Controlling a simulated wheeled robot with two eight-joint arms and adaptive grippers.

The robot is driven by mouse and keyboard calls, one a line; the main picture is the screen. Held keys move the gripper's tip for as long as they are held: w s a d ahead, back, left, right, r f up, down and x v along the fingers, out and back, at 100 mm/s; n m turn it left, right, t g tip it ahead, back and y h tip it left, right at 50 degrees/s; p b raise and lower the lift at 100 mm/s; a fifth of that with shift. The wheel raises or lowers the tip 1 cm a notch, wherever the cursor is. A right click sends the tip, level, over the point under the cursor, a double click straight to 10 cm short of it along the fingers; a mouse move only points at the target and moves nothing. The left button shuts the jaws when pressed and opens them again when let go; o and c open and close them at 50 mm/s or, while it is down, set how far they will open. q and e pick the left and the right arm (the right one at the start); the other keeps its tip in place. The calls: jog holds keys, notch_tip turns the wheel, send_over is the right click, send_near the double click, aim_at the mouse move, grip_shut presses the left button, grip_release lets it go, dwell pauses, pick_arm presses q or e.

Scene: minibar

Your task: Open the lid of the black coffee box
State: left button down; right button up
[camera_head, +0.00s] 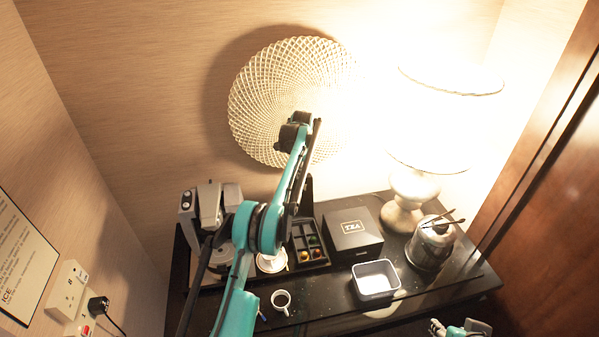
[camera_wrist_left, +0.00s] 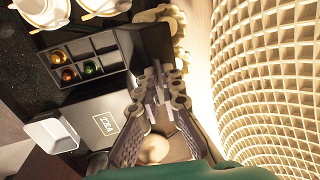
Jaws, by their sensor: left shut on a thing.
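The black coffee box (camera_head: 325,262) sits on the dark counter, with its compartments showing and several coloured capsules inside. In the left wrist view its compartment tray (camera_wrist_left: 85,58) is uncovered. Its black lid (camera_wrist_left: 152,45) stands raised at the box's back edge; in the head view my left arm partly covers it. My left gripper (camera_wrist_left: 158,88) is shut on the lid's edge, as the left wrist view shows. In the head view its fingertips are hidden behind my arm. Part of my right gripper (camera_head: 460,328) shows at the bottom right edge; its jaw state is unclear.
A black TEA box (camera_head: 352,240) and a white-lined open container (camera_head: 376,279) stand right of the coffee box. A lamp (camera_head: 405,205) and a metal ice bucket (camera_head: 430,246) are farther right.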

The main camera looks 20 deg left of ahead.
pick_arm(q)
jog(key=c, duration=2)
grip_release()
jog(key=shift+r, duration=0.1)
jog(key=v, duration=1.1)
jog(key=shift+r, duration=0.4)
